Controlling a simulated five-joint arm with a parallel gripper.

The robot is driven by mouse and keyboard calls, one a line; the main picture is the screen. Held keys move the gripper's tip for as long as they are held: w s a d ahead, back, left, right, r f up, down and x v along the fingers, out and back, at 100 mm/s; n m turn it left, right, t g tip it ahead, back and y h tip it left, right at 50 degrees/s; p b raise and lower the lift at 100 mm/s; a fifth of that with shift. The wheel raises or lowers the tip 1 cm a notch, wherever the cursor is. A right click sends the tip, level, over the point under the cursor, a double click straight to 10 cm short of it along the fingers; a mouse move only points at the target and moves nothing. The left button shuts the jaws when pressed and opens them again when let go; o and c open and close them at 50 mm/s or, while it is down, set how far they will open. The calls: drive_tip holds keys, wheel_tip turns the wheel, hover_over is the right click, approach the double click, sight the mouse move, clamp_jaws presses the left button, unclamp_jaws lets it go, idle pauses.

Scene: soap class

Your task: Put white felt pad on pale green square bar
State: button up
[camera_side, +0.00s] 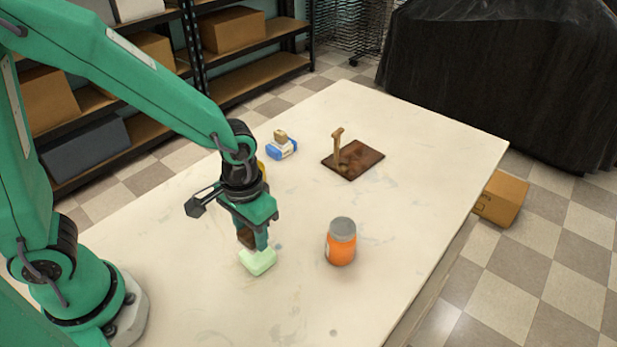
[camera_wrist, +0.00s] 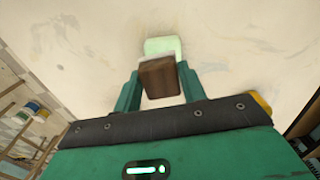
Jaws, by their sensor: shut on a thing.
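The pale green square bar (camera_side: 258,262) lies on the table directly under my gripper (camera_side: 252,238). My gripper is shut on a brown wooden block (camera_wrist: 158,78), held between the two green fingers. A thin whitish edge, which looks like the white felt pad (camera_wrist: 154,59), shows along the block's far side in the wrist view. The block is over or just above the bar; whether they touch I cannot tell. In the wrist view the bar (camera_wrist: 163,45) shows just beyond the block, partly hidden by it.
An orange jar with a grey lid (camera_side: 341,242) stands right of the bar. A dark brown board (camera_side: 365,160) with a wooden-handled tool (camera_side: 337,147) lies farther back. A blue and white item (camera_side: 282,150) with a tan block on top is behind my gripper. The front table is clear.

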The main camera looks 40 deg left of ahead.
sight(254, 243)
drive_tip(key=shift+w+a+f, duration=0.2)
drive_tip(key=shift+w+a, duration=0.05)
drive_tip(key=shift+w, duration=0.1)
drive_tip(key=shift+f, duration=2.05)
drive_tip(key=shift+f, duration=0.15)
drive_tip(key=o, duration=1)
drive_tip(key=shift+r, duration=0.2)
drive_tip(key=shift+r, duration=6)
